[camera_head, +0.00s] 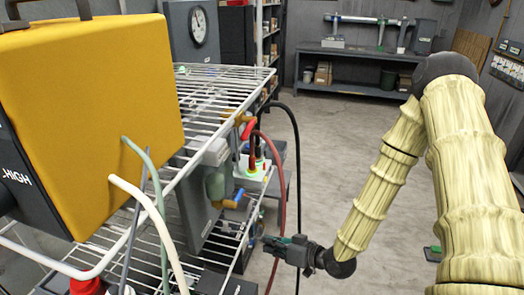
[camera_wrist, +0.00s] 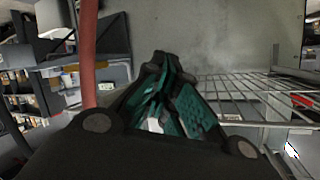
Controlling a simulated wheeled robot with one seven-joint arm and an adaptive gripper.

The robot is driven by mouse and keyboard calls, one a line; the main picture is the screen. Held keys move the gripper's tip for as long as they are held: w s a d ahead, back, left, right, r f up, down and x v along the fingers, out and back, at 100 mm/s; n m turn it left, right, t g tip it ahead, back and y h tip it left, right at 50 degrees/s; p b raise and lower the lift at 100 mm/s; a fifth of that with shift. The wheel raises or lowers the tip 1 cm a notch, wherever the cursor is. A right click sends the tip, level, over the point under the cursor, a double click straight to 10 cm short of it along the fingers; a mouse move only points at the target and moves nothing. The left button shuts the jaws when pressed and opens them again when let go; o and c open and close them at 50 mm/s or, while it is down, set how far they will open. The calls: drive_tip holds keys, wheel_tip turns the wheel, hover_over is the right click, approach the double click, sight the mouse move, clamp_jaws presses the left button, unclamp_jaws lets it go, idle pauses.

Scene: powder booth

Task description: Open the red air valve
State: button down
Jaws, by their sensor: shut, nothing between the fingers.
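A red valve handle (camera_head: 249,129) shows in the head view, beside a brass-coloured fitting at the right end of the wire rack's upper shelf. My gripper (camera_head: 270,243) is well below the red handle and apart from it, pointing left toward the rack's lower shelf. In the wrist view my gripper (camera_wrist: 168,75) has its teal-padded fingers together, with nothing between them. I cannot make out the red handle in the wrist view.
A red hose (camera_head: 282,190) and a black hose (camera_head: 297,150) hang close to my gripper; the red hose (camera_wrist: 88,50) also crosses the wrist view. A blue handle (camera_head: 235,200) sits lower on the rack. A yellow box (camera_head: 90,110) stands at left.

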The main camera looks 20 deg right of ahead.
drive_tip(key=d+r+n+y, duration=0.3)
drive_tip(key=r+n+y, duration=0.1)
drive_tip(key=r, duration=0.5)
drive_tip(key=s+d+r+n+t+y+p, duration=0.1)
drive_tip(key=d+r+n+y, duration=0.3)
drive_tip(key=r, duration=0.6)
drive_tip(key=d+r+n+y, duration=0.25)
drive_tip(key=r+y, duration=0.25)
drive_tip(key=r, duration=0.4)
drive_tip(key=p+x, duration=0.5)
drive_tip(key=x, duration=0.9)
drive_tip(key=shift+a, duration=0.3)
drive_tip(key=shift+s, duration=0.1)
